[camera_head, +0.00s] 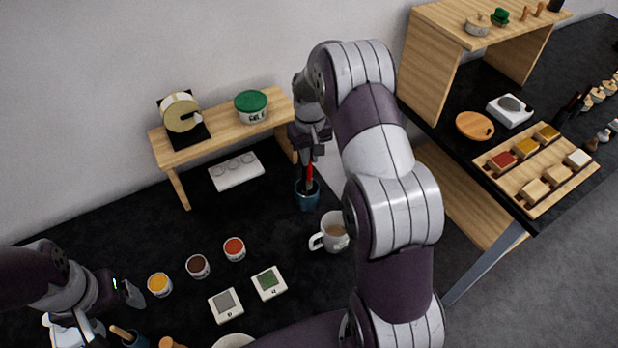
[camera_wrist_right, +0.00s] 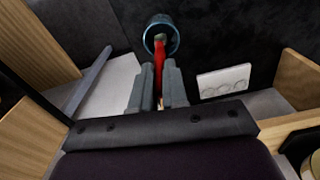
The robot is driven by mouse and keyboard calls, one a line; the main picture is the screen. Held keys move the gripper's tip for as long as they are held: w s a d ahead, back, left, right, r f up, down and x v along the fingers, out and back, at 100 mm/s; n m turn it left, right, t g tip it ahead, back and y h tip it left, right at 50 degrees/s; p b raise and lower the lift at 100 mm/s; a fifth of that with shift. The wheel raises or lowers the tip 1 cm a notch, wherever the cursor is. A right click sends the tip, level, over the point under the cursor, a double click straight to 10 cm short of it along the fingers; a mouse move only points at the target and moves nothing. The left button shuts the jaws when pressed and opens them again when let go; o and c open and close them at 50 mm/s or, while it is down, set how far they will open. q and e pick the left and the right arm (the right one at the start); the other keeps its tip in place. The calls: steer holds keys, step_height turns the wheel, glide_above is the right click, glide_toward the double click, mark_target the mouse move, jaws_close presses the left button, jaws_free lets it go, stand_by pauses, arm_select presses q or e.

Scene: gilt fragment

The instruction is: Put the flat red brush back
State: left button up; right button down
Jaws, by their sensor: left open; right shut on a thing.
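The flat red brush (camera_head: 309,174) is upright, with its lower end inside the mouth of a dark blue cup (camera_head: 307,197) on the black table. My right gripper (camera_head: 311,155) is shut on the brush above the cup. In the right wrist view, the red brush (camera_wrist_right: 159,68) runs from between the fingers (camera_wrist_right: 158,88) to the blue cup (camera_wrist_right: 161,35). Whether the brush touches the cup's bottom is hidden. My left gripper (camera_head: 132,293) is open and empty at the lower left, near a yellow paint pot (camera_head: 159,284).
A mug (camera_head: 333,232) stands close to the right of the cup. A low wooden shelf (camera_head: 225,131) bears a green-lidded tub (camera_head: 251,106). A white palette (camera_head: 236,171) lies below it. Brown (camera_head: 198,266) and red (camera_head: 234,249) pots stand nearer the front.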

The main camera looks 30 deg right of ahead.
mark_target(310, 180)
step_height(310, 180, down, 7)
steer(key=shift+s+r+p, duration=0.1)
steer(key=shift+s+p, duration=0.05)
steer(key=shift+p, duration=0.75)
steer(key=shift+f, duration=0.4)
steer(key=c, duration=1.1)
jaws_free()
steer(key=shift+c, duration=0.2)
